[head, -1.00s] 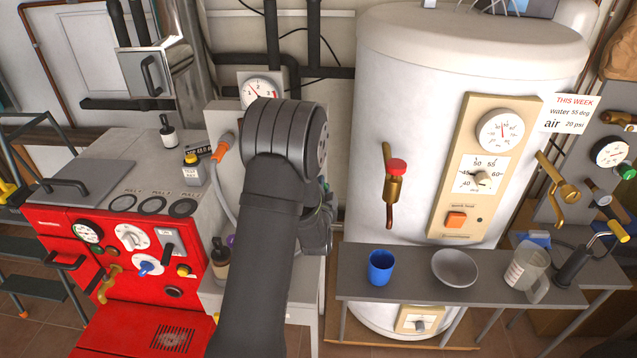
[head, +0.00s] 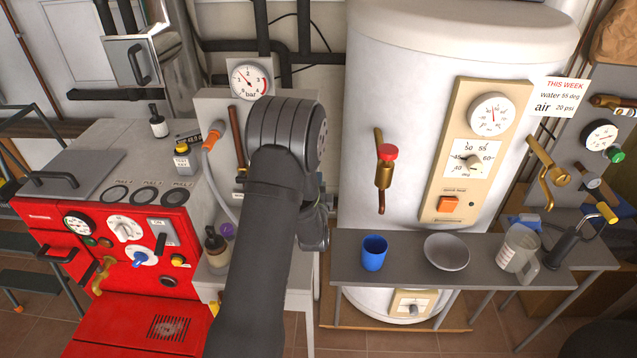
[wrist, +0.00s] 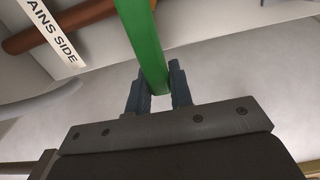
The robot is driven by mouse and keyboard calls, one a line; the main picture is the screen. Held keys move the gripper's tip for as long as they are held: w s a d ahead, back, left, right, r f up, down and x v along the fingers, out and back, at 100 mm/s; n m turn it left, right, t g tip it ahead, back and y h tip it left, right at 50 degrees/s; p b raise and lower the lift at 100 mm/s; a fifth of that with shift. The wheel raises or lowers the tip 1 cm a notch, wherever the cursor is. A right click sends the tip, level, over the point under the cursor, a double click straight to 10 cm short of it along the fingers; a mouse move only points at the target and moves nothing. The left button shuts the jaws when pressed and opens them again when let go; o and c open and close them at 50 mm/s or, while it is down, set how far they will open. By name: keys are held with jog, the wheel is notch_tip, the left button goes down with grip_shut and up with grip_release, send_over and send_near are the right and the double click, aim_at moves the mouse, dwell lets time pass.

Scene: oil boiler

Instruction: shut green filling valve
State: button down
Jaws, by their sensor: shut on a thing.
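The green valve's lever (wrist: 145,40) runs down from the top middle of the wrist view. My gripper (wrist: 158,88) is shut on its lower end, with one dark finger on each side. A copper-brown pipe (wrist: 75,22) crosses the upper left of that view. A white "…AINS SIDE" label (wrist: 52,38) lies over it. In the head view my own arm hides the lever and most of the gripper. The valve body is not visible in the wrist view.
Left of my arm stand a red boiler (head: 130,250) and a round bar gauge (head: 250,80). To the right is a white tank (head: 375,110) with a red-knobbed brass valve (head: 385,170). A low grey table (head: 345,265) carries a blue cup (head: 374,252), a bowl (head: 447,252) and a jug (head: 518,248).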

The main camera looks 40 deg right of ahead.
dwell(0.3)
jog(key=c, duration=1.3)
grip_release()
jog(key=v, duration=1.7)
jog(key=shift+s+a+r, duration=0.1)
jog(key=shift+s+a, duration=0.1)
jog(key=shift+w, duration=0.1)
jog(key=x, duration=1.7)
jog(key=shift+w+d, duration=0.15)
jog(key=shift+d, duration=0.05)
